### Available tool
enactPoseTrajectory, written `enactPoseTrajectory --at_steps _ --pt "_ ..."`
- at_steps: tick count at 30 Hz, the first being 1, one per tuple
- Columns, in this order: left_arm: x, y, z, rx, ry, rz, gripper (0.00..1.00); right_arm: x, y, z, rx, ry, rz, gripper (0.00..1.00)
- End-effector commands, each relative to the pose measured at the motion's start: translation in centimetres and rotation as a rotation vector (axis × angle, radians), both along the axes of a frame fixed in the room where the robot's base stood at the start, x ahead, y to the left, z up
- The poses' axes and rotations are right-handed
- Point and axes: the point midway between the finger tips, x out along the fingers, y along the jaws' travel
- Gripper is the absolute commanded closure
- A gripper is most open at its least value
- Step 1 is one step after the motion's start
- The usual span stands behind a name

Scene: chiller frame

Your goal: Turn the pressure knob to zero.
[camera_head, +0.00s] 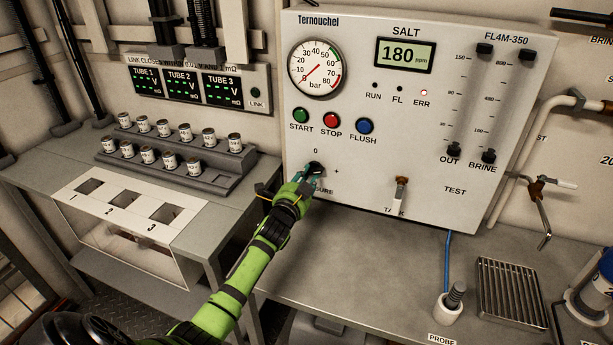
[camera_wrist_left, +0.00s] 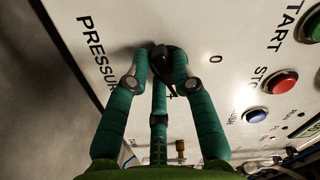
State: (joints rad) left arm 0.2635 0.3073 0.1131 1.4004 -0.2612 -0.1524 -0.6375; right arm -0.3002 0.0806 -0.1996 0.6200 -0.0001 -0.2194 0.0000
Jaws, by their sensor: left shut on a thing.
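The black pressure knob (camera_head: 315,169) sits low on the left side of the white panel, under the mark "0" and beside a "+" mark. In the left wrist view the knob (camera_wrist_left: 162,57) shows between the fingertips, and part of it is hidden by them. My left gripper (camera_head: 307,177) has green fingers and is shut on the knob. It also shows in the left wrist view (camera_wrist_left: 160,62), with the word PRESSURE beside it. The pressure gauge (camera_head: 316,68) above has a red needle pointing to the lower left, near the 0 end. My right gripper is not in view.
Green, red and blue buttons (camera_head: 332,121) sit above the knob. A TANK lever (camera_head: 400,190) is to its right. A stepped rack (camera_head: 190,160) of small jars stands on the left bench. A probe holder (camera_head: 447,307) and a metal grate (camera_head: 511,292) are at the lower right.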

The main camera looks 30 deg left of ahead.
Motion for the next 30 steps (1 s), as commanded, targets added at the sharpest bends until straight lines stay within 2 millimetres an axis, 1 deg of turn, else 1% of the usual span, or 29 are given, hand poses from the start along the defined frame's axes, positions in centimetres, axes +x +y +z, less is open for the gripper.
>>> enactPoseTrajectory --at_steps 21,30 --pt "0.2 -0.8 -0.3 -0.665 -0.159 0.001 1.0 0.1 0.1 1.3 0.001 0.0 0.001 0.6" --pt "0.3 -1.1 -0.2 -0.915 -0.221 0.0 1.0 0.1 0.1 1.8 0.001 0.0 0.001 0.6"
